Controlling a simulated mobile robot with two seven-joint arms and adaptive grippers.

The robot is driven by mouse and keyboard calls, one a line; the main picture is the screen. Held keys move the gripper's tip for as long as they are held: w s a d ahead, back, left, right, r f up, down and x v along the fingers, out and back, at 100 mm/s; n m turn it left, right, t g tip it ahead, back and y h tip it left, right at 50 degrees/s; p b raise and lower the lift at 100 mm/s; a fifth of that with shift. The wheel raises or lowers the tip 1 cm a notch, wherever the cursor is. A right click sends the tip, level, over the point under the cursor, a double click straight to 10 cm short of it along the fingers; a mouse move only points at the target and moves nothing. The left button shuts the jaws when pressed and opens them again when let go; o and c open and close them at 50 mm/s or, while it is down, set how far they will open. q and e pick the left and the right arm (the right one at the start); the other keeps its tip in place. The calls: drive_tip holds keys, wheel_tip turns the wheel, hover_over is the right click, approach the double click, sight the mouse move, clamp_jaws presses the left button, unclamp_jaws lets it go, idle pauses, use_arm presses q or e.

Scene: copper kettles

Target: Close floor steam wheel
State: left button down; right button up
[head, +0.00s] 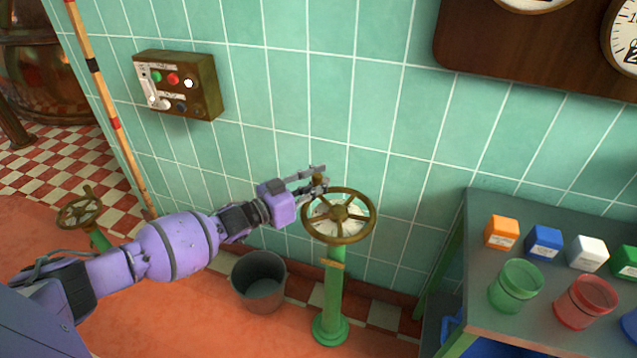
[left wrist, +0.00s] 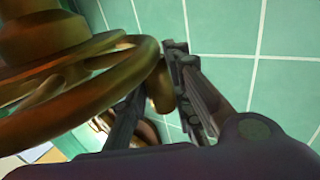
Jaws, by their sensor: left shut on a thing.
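A brass steam wheel (head: 339,216) sits on top of a green floor pedestal (head: 334,290) by the tiled wall. A knob handle (head: 318,179) stands up from the far left part of its rim. My left gripper (head: 318,180) reaches in from the left and is shut on that handle. In the left wrist view the wheel rim (left wrist: 75,110) fills the left side, and the handle (left wrist: 163,90) shows between the dark fingers (left wrist: 160,100). My right gripper is not in view.
A dark bucket (head: 259,282) stands on the floor left of the pedestal. A table (head: 480,215) with colored boxes and jars is at the right. A second brass wheel (head: 79,209) is at the far left. A button box (head: 178,85) hangs on the wall.

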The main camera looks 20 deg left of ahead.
use_arm(q)
drive_tip(key=shift+d, duration=0.15)
drive_tip(key=c, duration=1.6)
unclamp_jaws()
drive_tip(key=shift+o, duration=0.2)
drive_tip(key=v, duration=1.2)
